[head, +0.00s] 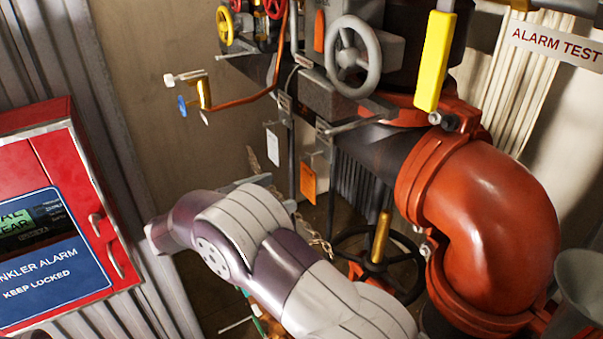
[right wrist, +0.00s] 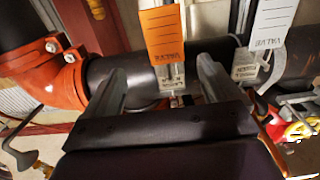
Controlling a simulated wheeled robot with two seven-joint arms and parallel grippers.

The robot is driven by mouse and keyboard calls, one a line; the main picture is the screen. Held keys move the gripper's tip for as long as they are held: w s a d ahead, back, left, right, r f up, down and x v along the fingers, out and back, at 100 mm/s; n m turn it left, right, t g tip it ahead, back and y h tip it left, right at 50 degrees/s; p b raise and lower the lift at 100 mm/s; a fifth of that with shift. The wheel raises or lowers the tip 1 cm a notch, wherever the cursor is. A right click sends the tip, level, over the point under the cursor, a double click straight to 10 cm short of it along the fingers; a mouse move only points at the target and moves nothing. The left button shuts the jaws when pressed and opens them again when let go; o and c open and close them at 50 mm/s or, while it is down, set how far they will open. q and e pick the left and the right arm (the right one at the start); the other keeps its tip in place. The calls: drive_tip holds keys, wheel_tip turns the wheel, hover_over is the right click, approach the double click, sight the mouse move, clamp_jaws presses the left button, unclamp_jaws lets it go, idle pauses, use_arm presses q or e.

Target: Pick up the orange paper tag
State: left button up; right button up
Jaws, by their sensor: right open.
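The orange paper tag (head: 308,184) hangs upright among the dark pipework near the middle of the head view. It also shows large at the top of the right wrist view (right wrist: 163,36), with ruled lines and print that appears upside down there. My right gripper (head: 281,191) is just left of the tag in the head view, partly hidden behind my own arm. In the right wrist view its two fingers (right wrist: 163,78) are spread apart with nothing held between them. The tag appears beyond the fingertips, between their directions, and no contact shows. My left gripper is not in view.
A white tag (head: 272,146) hangs left of the orange one. A large red pipe elbow (head: 490,220) stands to the right, with a grey handwheel (head: 352,56) above. A black handwheel (head: 378,265) is below. A red alarm box (head: 85,190) is at left.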

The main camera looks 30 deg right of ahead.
sight(307, 179)
drive_tip(key=d+p, duration=0.1)
drive_tip(key=d, duration=0.2)
drive_tip(key=w+d+p, duration=0.1)
drive_tip(key=d, duration=0.3)
drive_tip(key=d+p, duration=0.1)
drive_tip(key=d, duration=0.2)
drive_tip(key=shift+w+d+p, duration=0.2)
drive_tip(key=shift+w+p, duration=0.05)
drive_tip(key=shift+p, duration=0.05)
drive_tip(key=shift+w+d+f, duration=0.1)
drive_tip(key=shift+d+f, duration=0.1)
drive_tip(key=shift+d, duration=0.15)
drive_tip(key=shift+a+r, duration=0.1)
drive_tip(key=c, duration=1)
